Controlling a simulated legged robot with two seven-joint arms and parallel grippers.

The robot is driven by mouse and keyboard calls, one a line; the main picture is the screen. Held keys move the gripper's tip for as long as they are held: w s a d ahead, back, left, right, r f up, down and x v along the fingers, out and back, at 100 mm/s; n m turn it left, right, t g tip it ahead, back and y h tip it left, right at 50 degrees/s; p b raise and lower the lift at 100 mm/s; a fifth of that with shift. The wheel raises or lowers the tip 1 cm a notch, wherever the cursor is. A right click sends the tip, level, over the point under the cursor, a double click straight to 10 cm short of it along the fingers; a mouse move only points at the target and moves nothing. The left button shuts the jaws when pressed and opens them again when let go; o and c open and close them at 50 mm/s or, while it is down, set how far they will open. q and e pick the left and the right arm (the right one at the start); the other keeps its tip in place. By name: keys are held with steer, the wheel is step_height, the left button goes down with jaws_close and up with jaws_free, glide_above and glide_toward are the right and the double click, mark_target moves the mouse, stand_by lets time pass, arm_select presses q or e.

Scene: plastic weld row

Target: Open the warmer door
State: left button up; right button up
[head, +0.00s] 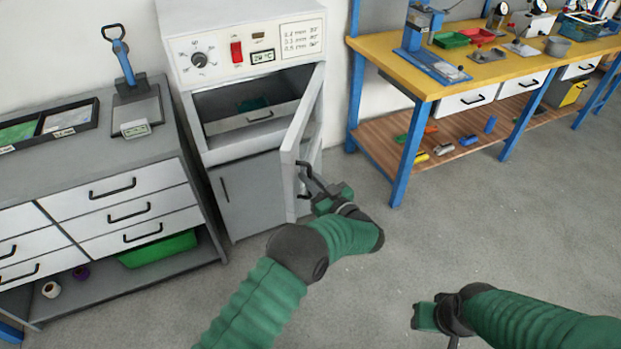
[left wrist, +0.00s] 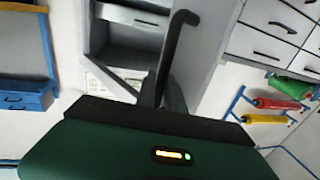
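The warmer (head: 250,85) is a pale grey cabinet with a dial and red switch on its top panel. Its door (head: 302,140), hinged on the right, stands swung well open toward me, and the cavity (head: 225,100) shows a grey drawer-like front and something green inside. My left gripper (head: 312,188) is at the dark door handle (head: 304,172) and appears shut on it. In the left wrist view the handle (left wrist: 178,45) runs down to the dark fingers (left wrist: 163,95). My right gripper (head: 432,318) is low at the right, away from the warmer; its fingers are unclear.
A grey drawer cabinet (head: 150,160) stands left of the warmer, with a blue-handled press (head: 125,60) and a black tray (head: 50,125) on top. A yellow-topped workbench (head: 450,75) with blue legs stands at the right. The grey floor (head: 400,240) between is clear.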

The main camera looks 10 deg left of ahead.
arm_select(q)
steer(key=o, duration=0.4)
steer(key=shift+a, duration=0.35)
steer(key=shift+c, duration=0.2)
arm_select(e)
steer(key=shift+a+r, duration=0.1)
steer(key=shift+a, duration=0.25)
arm_select(q)
steer(key=shift+d, duration=0.2)
arm_select(e)
steer(key=shift+d, duration=0.15)
